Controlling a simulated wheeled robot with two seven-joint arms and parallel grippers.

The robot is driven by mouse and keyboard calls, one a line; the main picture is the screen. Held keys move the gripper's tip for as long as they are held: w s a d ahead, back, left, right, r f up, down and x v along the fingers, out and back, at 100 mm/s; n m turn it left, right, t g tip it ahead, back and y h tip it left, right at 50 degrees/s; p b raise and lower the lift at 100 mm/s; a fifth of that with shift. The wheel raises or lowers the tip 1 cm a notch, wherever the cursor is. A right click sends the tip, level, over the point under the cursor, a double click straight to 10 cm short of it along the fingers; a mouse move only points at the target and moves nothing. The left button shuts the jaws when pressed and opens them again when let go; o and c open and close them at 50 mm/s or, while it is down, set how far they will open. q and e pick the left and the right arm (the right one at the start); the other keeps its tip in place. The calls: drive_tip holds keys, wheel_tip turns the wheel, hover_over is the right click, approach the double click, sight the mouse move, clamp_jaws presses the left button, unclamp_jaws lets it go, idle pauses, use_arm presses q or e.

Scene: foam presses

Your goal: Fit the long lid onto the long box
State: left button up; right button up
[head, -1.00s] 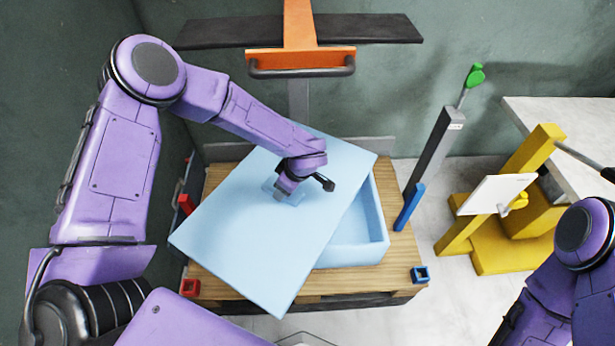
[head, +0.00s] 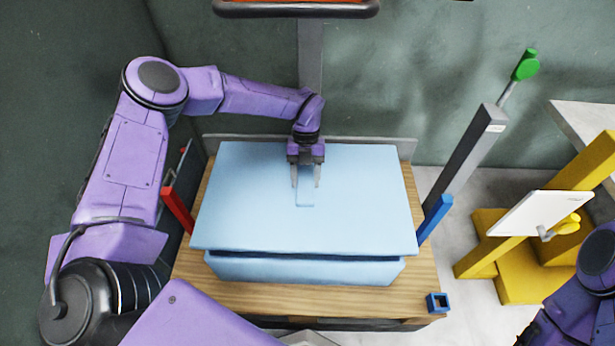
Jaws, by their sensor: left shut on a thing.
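The long lid (head: 255,215) is a flat light-blue foam panel with a small raised grip tab in its middle. It lies over the long box (head: 300,268), a light-blue foam box on the wooden table, and is roughly lined up with it. A dark gap shows between the lid's front edge and the box, and the lid overhangs the box's front corners. My left gripper (head: 306,182) points down and is shut on the lid's tab. My right gripper is out of view; only part of that arm shows at lower right.
The box stands on a wooden table (head: 300,297) with a red post (head: 178,209) at left, a blue post (head: 436,217) at right and a blue square socket (head: 438,303) at front right. A yellow stand with a white panel (head: 524,213) is farther right. An orange press with a dark bar is above.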

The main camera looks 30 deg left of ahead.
sight(306, 194)
use_arm(q)
drive_tip(key=shift+r, duration=0.15)
drive_tip(key=shift+w, duration=0.1)
drive_tip(key=shift+w, duration=0.1)
wheel_tip(306, 194, down, 9)
drive_tip(key=b, duration=0.6)
drive_tip(key=shift+r, duration=0.15)
drive_tip(key=o, duration=1.2)
drive_tip(key=shift+c, duration=0.2)
